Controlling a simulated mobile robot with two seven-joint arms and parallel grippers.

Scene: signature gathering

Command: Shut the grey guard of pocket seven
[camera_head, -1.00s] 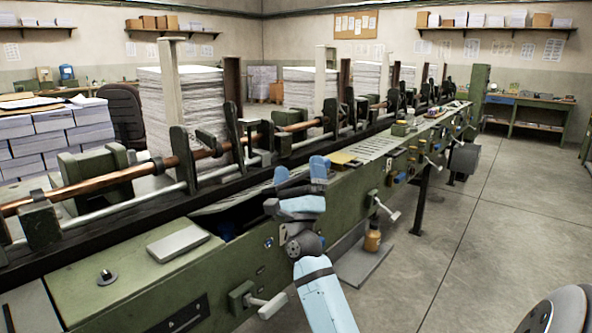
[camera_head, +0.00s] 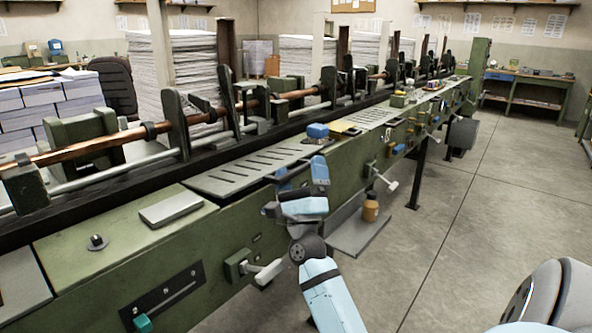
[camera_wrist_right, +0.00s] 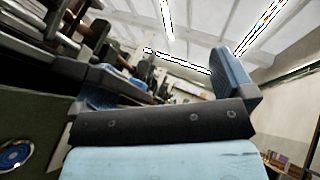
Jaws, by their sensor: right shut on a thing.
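The grey guard (camera_head: 225,182) is a long slotted plate on the green machine's top. It lies flat, about level with the bed, and no opening shows beneath it. A dark handle bar (camera_head: 277,176) runs along its right end. My right gripper (camera_head: 301,175) is at that end, with its blue fingers around the bar, shut on the guard. The fingers also show in the right wrist view (camera_wrist_right: 168,84), but the grip itself is hard to make out there. No pocket number is readable. My left gripper is not in view.
A grey plate (camera_head: 171,208) lies left of the guard. Levers (camera_head: 268,271) stick out in front. Rails and dark brackets (camera_head: 176,121) stand behind.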

